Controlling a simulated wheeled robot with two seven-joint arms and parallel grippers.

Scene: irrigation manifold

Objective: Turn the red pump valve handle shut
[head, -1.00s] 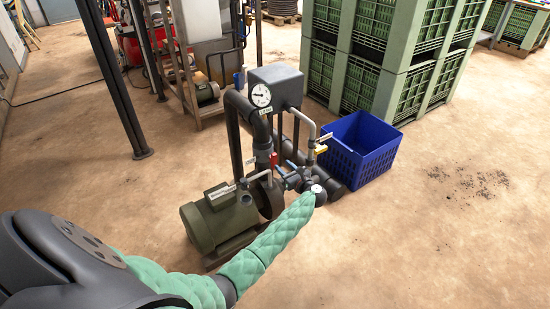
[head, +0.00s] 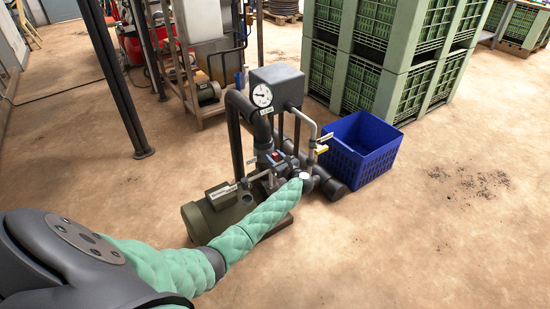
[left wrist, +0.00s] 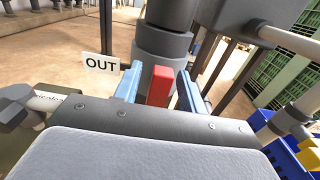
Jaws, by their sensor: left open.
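The red pump valve handle (left wrist: 160,86) stands between the two blue fingers of my left gripper (left wrist: 158,78) in the left wrist view. The fingers are open, one on each side of it, with a visible gap on the left and a narrower one on the right. Whether they touch it is not clear. In the head view a small red part of the handle (head: 276,156) shows at the pump pipework, just beyond my left forearm's end; the gripper is mostly hidden there. My right gripper is not in view.
A white OUT label (left wrist: 101,65) sits left of the handle. A pressure gauge (head: 262,95) and grey box (head: 275,84) rise above the green pump motor (head: 215,215). A blue crate (head: 360,148) stands right of the pipes. Floor at the front right is clear.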

